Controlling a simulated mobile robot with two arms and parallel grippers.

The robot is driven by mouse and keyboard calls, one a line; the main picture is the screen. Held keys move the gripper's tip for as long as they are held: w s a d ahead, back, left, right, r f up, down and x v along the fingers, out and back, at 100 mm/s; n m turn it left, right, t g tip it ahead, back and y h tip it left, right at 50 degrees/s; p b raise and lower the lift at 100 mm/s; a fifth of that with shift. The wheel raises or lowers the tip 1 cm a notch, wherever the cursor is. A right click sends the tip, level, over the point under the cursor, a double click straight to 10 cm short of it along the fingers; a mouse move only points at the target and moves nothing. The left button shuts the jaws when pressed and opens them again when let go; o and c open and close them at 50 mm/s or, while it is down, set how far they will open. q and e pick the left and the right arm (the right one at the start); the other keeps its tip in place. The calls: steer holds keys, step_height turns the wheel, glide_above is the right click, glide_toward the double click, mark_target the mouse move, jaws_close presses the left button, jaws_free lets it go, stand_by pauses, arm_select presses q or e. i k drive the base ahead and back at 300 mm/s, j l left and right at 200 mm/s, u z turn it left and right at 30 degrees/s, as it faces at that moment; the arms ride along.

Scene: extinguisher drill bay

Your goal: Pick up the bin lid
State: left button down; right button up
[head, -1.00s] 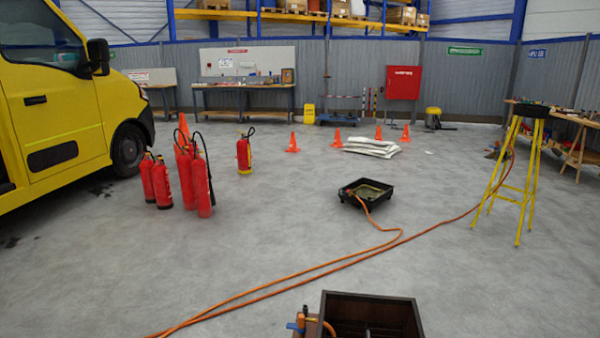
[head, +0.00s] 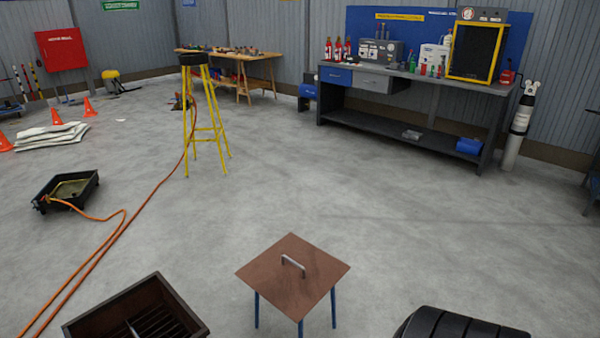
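A flat square brown lid (head: 280,292) with a small metal handle (head: 293,264) on its top is at the bottom centre of the head view. It lies level on a small stand with blue legs (head: 333,308). An open dark brown box-shaped bin (head: 84,326) is to its left at the bottom edge, with slats or a grate inside. Its lower part is cut off by the frame. Neither of my grippers is in view.
A black ribbed object (head: 455,326) is cut off at the bottom right. An orange hose (head: 100,252) runs over the floor to a black tray (head: 92,187) at left. A yellow stool (head: 190,120) and a workbench (head: 400,135) stand behind. The middle floor is clear.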

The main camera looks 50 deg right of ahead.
mark_target(294, 275)
steer(key=z, duration=1.55)
steer(key=i+l+u, duration=0.15)
steer(key=u, duration=0.35)
steer(key=i+l+u, duration=0.1)
steer(key=u, duration=0.35)
steer(key=l+u, duration=0.3)
steer(key=u, duration=0.2)
steer(key=i+l+u, duration=0.2)
steer(key=l, duration=0.75)
steer(key=l+u, duration=0.2)
steer(key=l, duration=0.7)
